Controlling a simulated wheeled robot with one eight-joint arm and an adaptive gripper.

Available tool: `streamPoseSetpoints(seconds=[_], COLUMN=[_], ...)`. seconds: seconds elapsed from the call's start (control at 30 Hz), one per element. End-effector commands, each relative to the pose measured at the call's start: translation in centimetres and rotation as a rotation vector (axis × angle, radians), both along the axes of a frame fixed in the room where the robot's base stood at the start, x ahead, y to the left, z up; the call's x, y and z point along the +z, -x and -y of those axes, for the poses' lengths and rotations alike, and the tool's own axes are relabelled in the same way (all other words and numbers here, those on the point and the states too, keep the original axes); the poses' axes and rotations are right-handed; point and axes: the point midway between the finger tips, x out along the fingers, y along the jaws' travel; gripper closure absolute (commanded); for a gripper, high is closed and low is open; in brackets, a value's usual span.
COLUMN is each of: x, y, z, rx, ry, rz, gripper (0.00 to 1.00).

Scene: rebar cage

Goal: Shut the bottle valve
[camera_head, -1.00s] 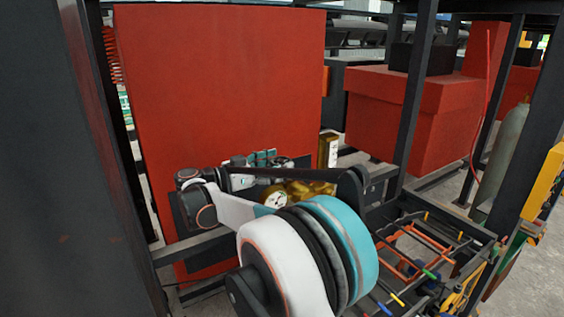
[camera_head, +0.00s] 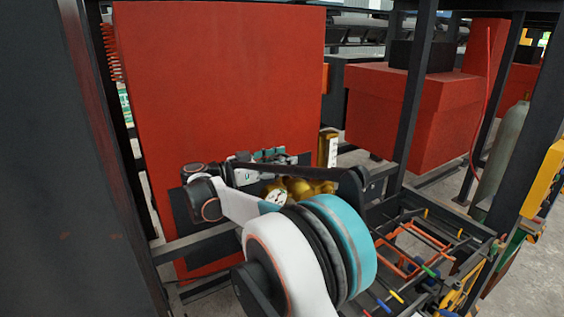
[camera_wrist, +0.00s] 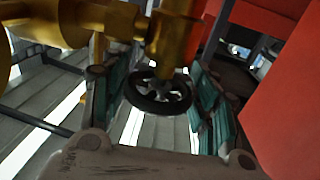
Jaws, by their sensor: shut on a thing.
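The bottle valve's black spoked handwheel (camera_wrist: 158,96) sits below a brass stem and body (camera_wrist: 105,25) in the wrist view. The teal-padded fingers of my gripper (camera_wrist: 155,105) stand on either side of the wheel, and the gripper is shut on it. In the head view my gripper (camera_head: 268,155) is in front of the red panel. The brass valve body (camera_head: 310,187) with a round white gauge (camera_head: 277,198) shows partly behind my arm. The handwheel is hard to make out there, hidden by my gripper and arm.
A large red panel (camera_head: 220,80) stands close behind the gripper. A dark post (camera_head: 60,150) fills the left side. A tool tray (camera_head: 430,245) with coloured handles lies at the lower right. A grey-green cylinder (camera_head: 500,150) stands at the far right.

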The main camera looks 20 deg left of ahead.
Motion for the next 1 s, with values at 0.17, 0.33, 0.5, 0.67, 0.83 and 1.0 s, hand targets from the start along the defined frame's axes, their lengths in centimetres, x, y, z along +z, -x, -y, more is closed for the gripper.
streamPoseSetpoints(seconds=[0.17,0.33,0.5,0.67,0.83,1.0], x=[-0.06,0.07,0.18,0.27,0.3,0.3], y=[-0.14,-0.16,-0.21,-0.21,-0.08,-0.01], z=[-0.08,-0.08,-0.09,-0.04,0.08,0.13], rx=[-0.112,-0.205,-0.278,-0.329,-0.361,-0.368], ry=[0.001,0.001,0.002,0.002,0.002,0.002], rz=[0.002,0.002,0.003,0.003,0.003,0.003], gripper=[0.69,0.69,0.69,0.69,0.69,0.69])
